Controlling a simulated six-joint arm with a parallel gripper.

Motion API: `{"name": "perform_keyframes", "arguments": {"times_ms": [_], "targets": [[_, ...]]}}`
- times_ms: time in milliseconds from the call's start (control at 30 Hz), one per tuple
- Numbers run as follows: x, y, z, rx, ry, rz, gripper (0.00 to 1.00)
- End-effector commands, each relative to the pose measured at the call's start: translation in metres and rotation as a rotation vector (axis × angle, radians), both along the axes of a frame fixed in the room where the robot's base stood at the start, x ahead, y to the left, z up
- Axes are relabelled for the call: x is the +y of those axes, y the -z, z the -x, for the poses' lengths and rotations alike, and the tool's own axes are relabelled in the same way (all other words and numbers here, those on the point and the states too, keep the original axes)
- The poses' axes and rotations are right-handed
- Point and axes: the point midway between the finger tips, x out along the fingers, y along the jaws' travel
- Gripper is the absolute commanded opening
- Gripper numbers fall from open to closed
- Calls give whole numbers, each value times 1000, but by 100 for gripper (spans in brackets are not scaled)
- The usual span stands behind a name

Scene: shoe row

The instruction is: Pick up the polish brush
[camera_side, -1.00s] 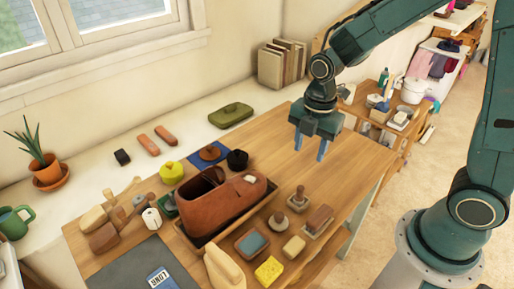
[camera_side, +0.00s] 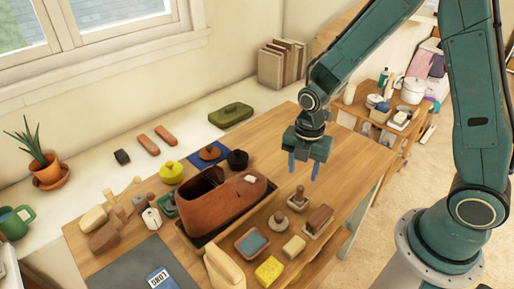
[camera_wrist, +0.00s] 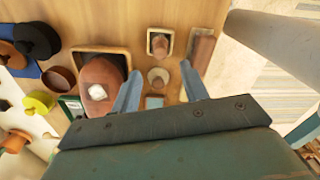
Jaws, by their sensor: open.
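One has a round pale base and an upright brown knob (camera_side: 298,200); the other is a brown block on a pale rectangular base (camera_side: 319,219). In the wrist view the round one (camera_wrist: 158,77) shows between my fingers, with the block (camera_wrist: 158,43) above it. My gripper (camera_side: 303,173) is open and empty, in the air above and behind them. Its fingertips (camera_wrist: 160,77) point down and touch nothing.
The shoe (camera_side: 225,198) sits in a wooden tray just left. A blue-topped block (camera_side: 253,242), a tan block (camera_side: 294,247) and a yellow sponge (camera_side: 268,271) lie in front. The table's right part (camera_side: 345,150) is clear.

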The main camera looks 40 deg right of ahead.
Motion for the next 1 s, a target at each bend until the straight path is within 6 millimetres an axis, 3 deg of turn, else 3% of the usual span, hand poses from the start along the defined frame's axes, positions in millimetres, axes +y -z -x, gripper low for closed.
{"name": "perform_keyframes", "arguments": {"times_ms": [300, 767, 1000], "targets": [[0, 33, 0, 2, 0, 1, 45], [0, 42, 0, 0, 0, 0, 45], [-1, 61, 1, 3, 1, 0, 45]]}}
